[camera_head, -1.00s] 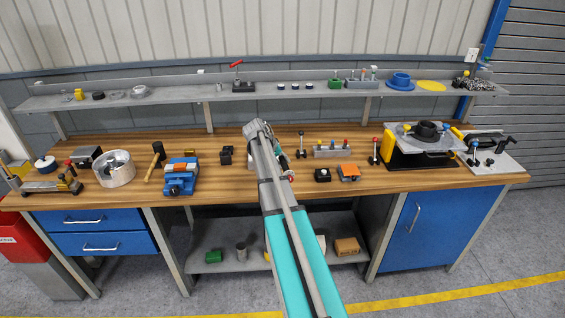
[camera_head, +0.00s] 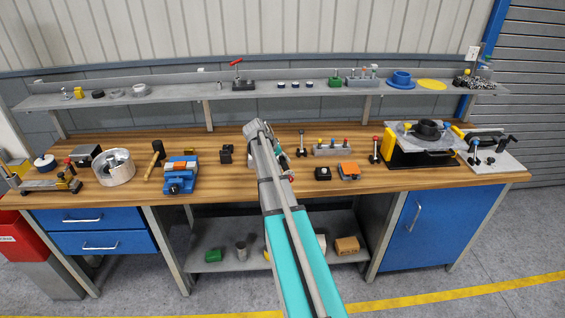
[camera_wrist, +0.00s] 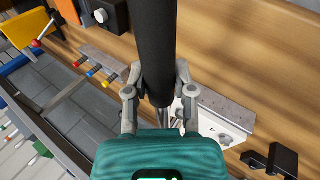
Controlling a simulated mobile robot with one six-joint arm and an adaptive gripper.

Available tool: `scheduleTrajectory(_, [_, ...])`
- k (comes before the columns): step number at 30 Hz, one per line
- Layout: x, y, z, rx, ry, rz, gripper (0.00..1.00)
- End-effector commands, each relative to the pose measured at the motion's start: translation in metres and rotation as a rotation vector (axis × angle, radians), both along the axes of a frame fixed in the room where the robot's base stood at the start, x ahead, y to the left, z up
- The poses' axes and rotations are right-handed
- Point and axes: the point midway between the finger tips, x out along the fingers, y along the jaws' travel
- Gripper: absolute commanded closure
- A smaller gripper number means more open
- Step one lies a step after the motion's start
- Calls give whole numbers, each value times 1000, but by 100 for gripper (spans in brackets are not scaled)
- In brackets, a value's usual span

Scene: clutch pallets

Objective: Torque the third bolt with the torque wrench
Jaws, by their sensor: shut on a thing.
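My gripper (camera_wrist: 160,96) shows in the wrist view with its fingers shut around a thick black bar, which looks like the handle of the torque wrench (camera_wrist: 158,45). The handle runs from the top edge down between the fingers. Below the fingers is a pale metal plate (camera_wrist: 222,129) with holes. Small metal parts show beside the fingertips, but I cannot tell which are bolts or whether the wrench touches one. In the head view my arm hides the gripper, the wrench and most of the plate.
A rack (camera_head: 333,152) with yellow, blue and red handled tools stands right of my arm. Black blocks (camera_head: 226,154) stand to its left, with a blue vise (camera_head: 180,178) farther left. An orange-topped box (camera_head: 348,171) is near the front edge. A shelf (camera_head: 200,97) runs behind the bench.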

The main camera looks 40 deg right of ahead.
Motion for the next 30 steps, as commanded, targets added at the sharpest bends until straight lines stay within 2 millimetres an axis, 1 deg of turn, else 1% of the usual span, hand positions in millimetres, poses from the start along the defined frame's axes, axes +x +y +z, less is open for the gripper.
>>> scheduleTrajectory(30, [0,0,-9,-1,0,0,100])
